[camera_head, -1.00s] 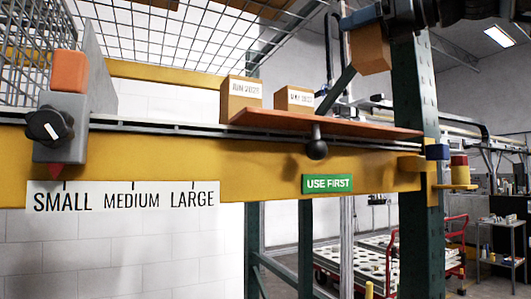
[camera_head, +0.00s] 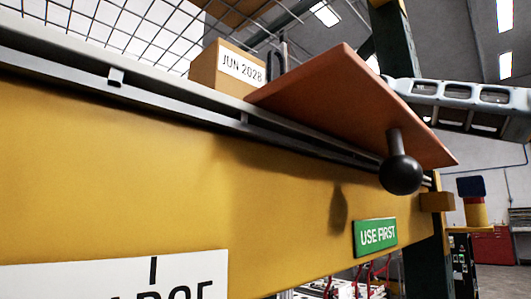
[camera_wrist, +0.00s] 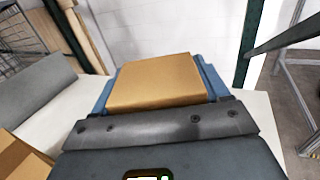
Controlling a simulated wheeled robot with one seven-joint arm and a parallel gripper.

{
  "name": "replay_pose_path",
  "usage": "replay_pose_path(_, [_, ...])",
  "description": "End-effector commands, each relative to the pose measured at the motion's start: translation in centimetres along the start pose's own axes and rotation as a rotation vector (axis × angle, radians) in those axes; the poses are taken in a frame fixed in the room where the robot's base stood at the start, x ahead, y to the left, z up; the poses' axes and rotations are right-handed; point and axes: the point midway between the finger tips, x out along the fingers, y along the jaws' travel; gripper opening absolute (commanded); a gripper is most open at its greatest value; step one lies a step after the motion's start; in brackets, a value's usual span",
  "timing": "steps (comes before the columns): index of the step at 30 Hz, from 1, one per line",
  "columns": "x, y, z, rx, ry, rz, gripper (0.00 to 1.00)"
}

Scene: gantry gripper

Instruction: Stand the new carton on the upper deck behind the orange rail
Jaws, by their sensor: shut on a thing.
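My gripper (camera_wrist: 160,78) is shut on a plain brown carton (camera_wrist: 158,82), with blue jaws along its left and right sides. The held carton is over or on a white surface (camera_wrist: 262,110); I cannot tell if it touches. The orange rail (camera_head: 345,115), a flat tilted panel with a black ball knob (camera_head: 401,174), is on the yellow beam. Behind it stands a carton labelled JUN 2028 (camera_head: 222,70), its lower part partly hidden. A second carton seen earlier is hidden now.
In the wrist view, a brown carton (camera_wrist: 18,158) is at lower left and a grey slab (camera_wrist: 30,95) at left.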

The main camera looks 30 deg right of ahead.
Motion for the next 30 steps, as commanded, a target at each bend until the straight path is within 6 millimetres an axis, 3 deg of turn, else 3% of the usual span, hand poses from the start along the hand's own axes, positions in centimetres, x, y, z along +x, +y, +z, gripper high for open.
replay_pose_path(16, [0.0,0.1,-5.9,0.001,-0.001,0.001,0.32])
replay_pose_path(28, [0.0,0.1,-6.6,0.0,-0.002,0.001,0.32])
replay_pose_path(29, [0.0,0.1,-6.7,0.0,-0.001,0.002,0.76])
replay_pose_path(30, [0.0,0.1,-6.7,0.0,0.0,0.001,0.79])
